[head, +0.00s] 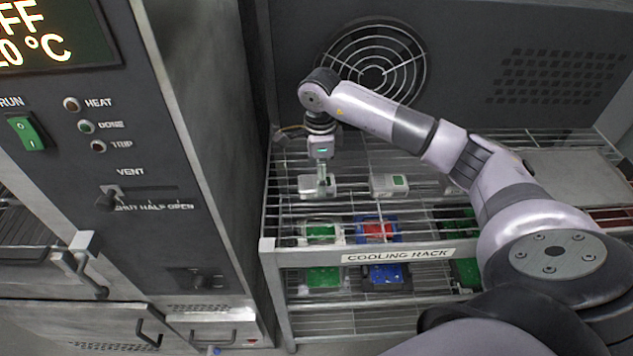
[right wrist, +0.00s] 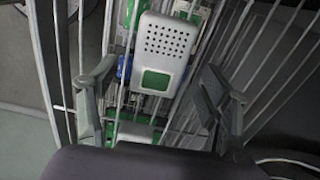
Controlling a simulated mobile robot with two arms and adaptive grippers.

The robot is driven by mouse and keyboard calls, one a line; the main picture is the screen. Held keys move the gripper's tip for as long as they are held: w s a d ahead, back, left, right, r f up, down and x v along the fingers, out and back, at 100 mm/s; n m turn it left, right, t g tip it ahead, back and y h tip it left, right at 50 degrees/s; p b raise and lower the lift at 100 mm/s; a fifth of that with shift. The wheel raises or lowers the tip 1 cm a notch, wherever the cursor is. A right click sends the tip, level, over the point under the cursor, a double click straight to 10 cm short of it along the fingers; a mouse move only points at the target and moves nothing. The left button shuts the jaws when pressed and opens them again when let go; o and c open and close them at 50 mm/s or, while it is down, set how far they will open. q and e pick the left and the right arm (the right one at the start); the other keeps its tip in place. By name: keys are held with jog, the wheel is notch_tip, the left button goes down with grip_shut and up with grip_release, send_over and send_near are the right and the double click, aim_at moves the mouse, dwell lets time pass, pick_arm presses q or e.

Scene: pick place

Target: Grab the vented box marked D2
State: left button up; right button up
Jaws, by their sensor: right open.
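In the right wrist view my right gripper (right wrist: 160,95) is open. A white box with vent holes and a green label (right wrist: 167,45) lies ahead between its fingers, and part of another white box (right wrist: 135,132) shows lower down. No D2 mark is readable. My left gripper is out of view.
The cooling rack (head: 365,256) has open wire shelves. Green, red and blue items, including a blue-and-red one (head: 377,230), sit on lower levels. A grey oven cabinet (head: 150,130) stands close on the left. A round fan grille (head: 373,62) is behind. A flat grey tray (head: 575,172) is at right.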

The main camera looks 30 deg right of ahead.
jog(key=shift+f+p, duration=0.3)
jog(key=shift+f, duration=1.2)
jog(key=shift+c, duration=0.2)
jog(key=c, duration=1.3)
jog(key=shift+r, duration=0.15)
